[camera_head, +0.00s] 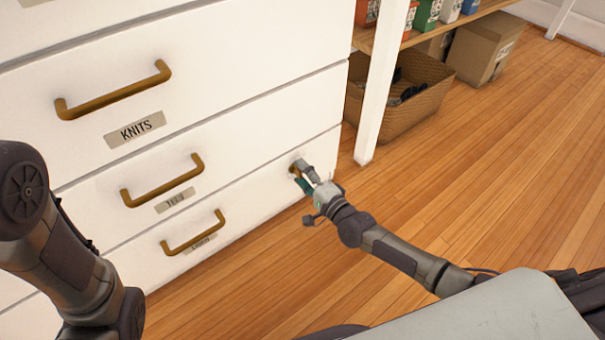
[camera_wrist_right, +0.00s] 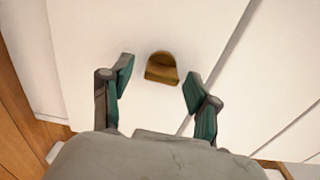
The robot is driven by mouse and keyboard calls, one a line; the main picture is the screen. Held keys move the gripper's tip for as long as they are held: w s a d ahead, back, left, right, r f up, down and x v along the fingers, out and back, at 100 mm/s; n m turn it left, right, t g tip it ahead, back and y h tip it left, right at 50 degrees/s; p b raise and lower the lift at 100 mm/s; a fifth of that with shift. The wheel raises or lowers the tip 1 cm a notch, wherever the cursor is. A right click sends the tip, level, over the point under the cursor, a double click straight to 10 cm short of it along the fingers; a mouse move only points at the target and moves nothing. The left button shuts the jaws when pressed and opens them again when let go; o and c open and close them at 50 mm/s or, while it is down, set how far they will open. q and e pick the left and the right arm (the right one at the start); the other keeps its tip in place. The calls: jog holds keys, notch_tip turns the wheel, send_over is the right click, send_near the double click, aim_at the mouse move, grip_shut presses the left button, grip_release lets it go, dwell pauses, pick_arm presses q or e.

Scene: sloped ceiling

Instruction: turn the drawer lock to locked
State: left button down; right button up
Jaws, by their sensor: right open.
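The drawer lock (camera_wrist_right: 161,69) is a small brass turn-piece on the white drawer front (camera_head: 255,196). In the right wrist view it lies between and a little beyond the two teal fingertips, with a gap on each side. In the head view the gripper mostly covers the lock. My left arm shows at the left, but its gripper is out of view.
Brass handles (camera_head: 113,91) and label plates (camera_head: 135,129) sit on the drawers. A white shelf post (camera_head: 378,90) stands close right of the drawers. A wicker basket (camera_head: 420,110) and a cardboard box (camera_head: 482,52) stand behind it. Wooden floor (camera_head: 480,180) at the right is clear.

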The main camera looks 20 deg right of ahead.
jog(key=v, duration=1.2)
jog(key=shift+r, duration=0.2)
